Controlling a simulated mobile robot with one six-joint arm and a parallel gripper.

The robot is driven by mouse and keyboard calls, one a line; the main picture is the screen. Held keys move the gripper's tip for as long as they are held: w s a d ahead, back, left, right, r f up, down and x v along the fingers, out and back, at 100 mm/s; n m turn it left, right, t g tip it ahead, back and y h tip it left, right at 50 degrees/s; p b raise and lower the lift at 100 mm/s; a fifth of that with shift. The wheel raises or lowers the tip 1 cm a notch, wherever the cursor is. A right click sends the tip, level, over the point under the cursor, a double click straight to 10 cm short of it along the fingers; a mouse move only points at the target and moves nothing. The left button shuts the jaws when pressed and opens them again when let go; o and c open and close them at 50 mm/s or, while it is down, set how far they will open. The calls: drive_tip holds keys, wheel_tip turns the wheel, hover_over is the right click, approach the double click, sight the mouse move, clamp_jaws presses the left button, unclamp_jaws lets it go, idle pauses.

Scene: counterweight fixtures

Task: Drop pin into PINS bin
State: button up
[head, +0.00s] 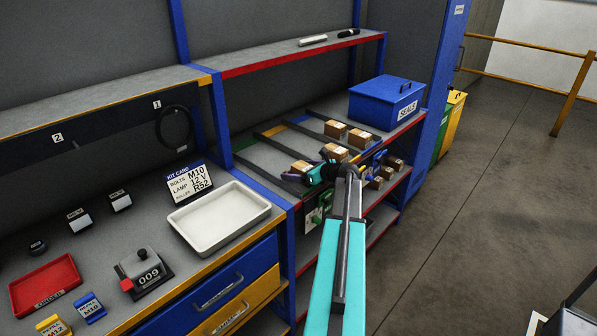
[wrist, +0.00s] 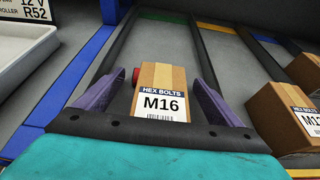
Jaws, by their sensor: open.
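My gripper (head: 312,176) reaches over the sloped lanes of the shelf, and in the wrist view its two purple fingers (wrist: 158,82) are open. A cardboard box (wrist: 160,85) labelled HEX BOLTS M16 stands between the fingers, with gaps at both sides; it also shows in the head view (head: 302,166). A small red round thing (wrist: 135,75) shows at the box's left edge; I cannot tell what it is. I can make out no pin and no bin labelled PINS.
A blue SEALS bin (head: 386,102) stands at the shelf's right end. More boxes (head: 335,130) sit in other lanes.

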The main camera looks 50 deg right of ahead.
drive_tip(key=shift+r, duration=0.2)
drive_tip(key=shift+s+r, duration=0.1)
drive_tip(key=shift+s, duration=0.45)
drive_tip(key=b+v, duration=0.3)
drive_tip(key=v, duration=0.8)
